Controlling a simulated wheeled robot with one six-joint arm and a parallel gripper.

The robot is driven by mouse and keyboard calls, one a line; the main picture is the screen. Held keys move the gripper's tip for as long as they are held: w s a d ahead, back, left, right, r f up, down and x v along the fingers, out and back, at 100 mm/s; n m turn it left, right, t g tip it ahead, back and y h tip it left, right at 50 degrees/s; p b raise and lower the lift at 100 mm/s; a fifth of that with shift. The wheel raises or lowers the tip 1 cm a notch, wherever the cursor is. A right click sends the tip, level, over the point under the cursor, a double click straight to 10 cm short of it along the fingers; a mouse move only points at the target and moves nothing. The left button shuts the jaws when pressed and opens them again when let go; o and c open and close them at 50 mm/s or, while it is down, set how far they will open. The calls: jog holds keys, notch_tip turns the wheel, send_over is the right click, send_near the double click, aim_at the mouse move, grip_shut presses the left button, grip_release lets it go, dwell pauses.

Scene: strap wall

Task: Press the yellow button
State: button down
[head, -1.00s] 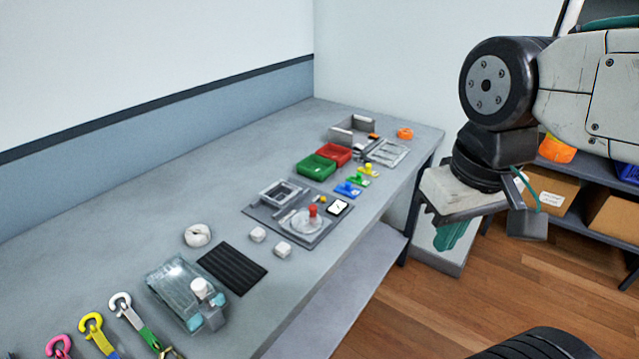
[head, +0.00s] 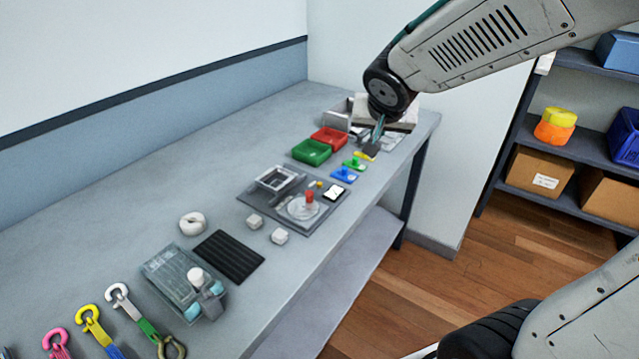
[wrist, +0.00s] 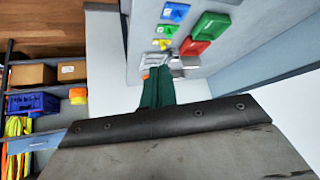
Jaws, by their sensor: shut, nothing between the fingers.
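The yellow button (head: 364,156) is on the far part of the workbench, at the end of a row with a green (head: 354,164) and a blue one (head: 343,175). In the wrist view the yellow button (wrist: 161,43) shows just beyond my fingertips. My gripper (head: 377,131) has teal fingers, shut and empty, above the bench's far end near the yellow button. The fingers also show in the wrist view (wrist: 157,78). I cannot tell the height of the gap.
Red (head: 329,138) and green (head: 311,152) bins stand left of the buttons. A grey panel (head: 270,205) with a red knob lies nearer. A grey open box (head: 336,118) is behind my gripper. Shelves with boxes (head: 540,171) stand right, beyond open floor.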

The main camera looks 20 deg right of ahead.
jog(key=w+a+f+t+y, duration=0.2)
jog(key=w+a+f, duration=0.15)
jog(key=w, duration=0.45)
jog(key=m+y, duration=0.1)
jog(key=y, duration=0.2)
send_over(320, 184)
jog(key=f, duration=0.2)
jog(key=s+f, duration=0.1)
jog(key=f, duration=0.1)
jog(key=shift+f, duration=0.25)
jog(key=shift+f, duration=0.1)
jog(key=shift+f, duration=4.3)
jog(key=shift+f, duration=0.1)
jog(key=shift+f, duration=0.3)
jog(key=shift+f, duration=0.4)
jog(key=shift+r, duration=0.8)
